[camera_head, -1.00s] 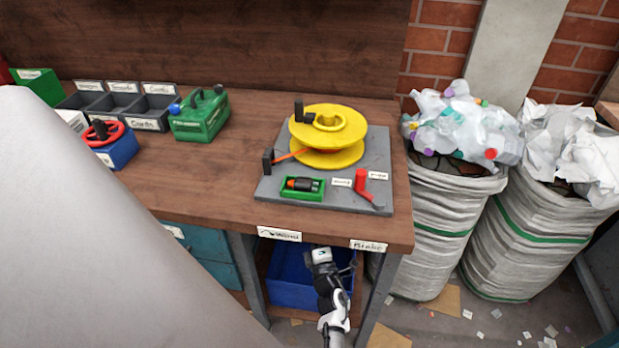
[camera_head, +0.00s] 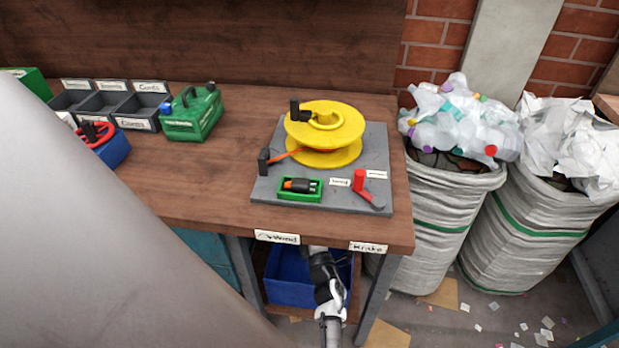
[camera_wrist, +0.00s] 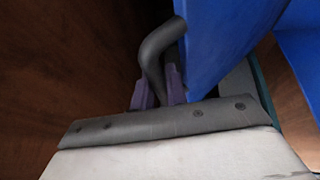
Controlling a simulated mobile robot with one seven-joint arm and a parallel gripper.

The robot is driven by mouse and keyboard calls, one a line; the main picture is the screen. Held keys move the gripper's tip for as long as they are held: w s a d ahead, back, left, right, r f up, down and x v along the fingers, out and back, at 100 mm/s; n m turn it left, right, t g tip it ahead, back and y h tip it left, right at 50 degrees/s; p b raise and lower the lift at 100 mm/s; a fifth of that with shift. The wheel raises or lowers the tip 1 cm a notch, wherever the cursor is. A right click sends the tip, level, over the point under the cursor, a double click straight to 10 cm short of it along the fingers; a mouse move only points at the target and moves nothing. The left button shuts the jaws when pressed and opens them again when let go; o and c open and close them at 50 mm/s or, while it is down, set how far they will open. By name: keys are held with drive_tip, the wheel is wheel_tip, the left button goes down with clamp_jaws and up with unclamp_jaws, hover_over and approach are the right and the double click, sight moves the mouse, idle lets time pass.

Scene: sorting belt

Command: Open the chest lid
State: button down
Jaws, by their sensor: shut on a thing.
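The blue chest (camera_head: 290,285) stands in the space under the workbench in the head view. My arm reaches in front of it, and my gripper is hidden there under the bench edge. In the wrist view my gripper (camera_wrist: 160,88) has its purple fingers closed around a dark bent bar handle (camera_wrist: 155,55). The handle joins a blue panel (camera_wrist: 225,40), which looks like the chest lid. A second blue surface (camera_wrist: 300,50) shows at the right, with a gap between the two. I cannot tell how far the lid is raised.
The workbench top (camera_head: 225,205) hangs over the chest, with bench legs (camera_head: 377,295) close on either side. A brown wooden surface (camera_wrist: 60,70) fills the left of the wrist view. Stuffed sacks (camera_head: 440,215) stand right of the bench.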

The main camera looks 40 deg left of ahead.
drive_tip(key=w+a+r+p, duration=0.3)
drive_tip(key=w+a+r, duration=0.1)
drive_tip(key=w+r, duration=0.1)
drive_tip(key=shift+w+r, duration=0.3)
drive_tip(key=shift+w, duration=0.35)
drive_tip(key=c, duration=1.7)
unclamp_jaws()
drive_tip(key=v, duration=1.4)
